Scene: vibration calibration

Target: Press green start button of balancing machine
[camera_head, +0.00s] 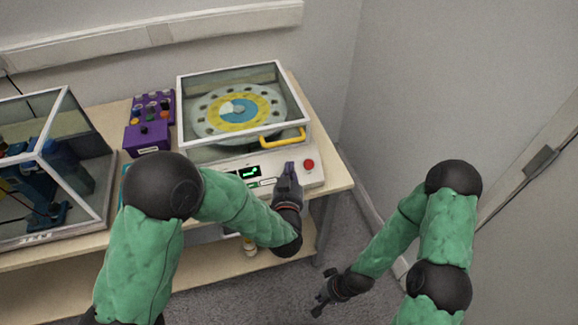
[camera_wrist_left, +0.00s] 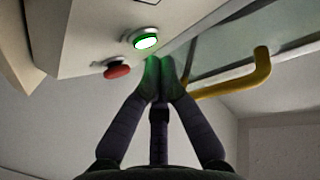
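The balancing machine (camera_head: 215,167) stands on the table with a glass-topped cover over a round disc. Its green start button (camera_wrist_left: 146,41) is lit in the left wrist view; in the head view my left gripper seems to hide it. My left gripper (camera_head: 289,167) is over the front panel, between the display and the red button (camera_head: 308,165). In the left wrist view its fingers (camera_wrist_left: 165,80) are together and empty, tips close to the green button and tinted green. Contact cannot be told. My right gripper (camera_head: 320,301) hangs low, away from the machine, its fingers too small to judge.
A yellow handle (camera_head: 283,137) sticks out from the cover near my left gripper and also shows in the left wrist view (camera_wrist_left: 240,78). A purple control box (camera_head: 147,133) and a glass case (camera_head: 88,160) stand to the left. A wall is on the right.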

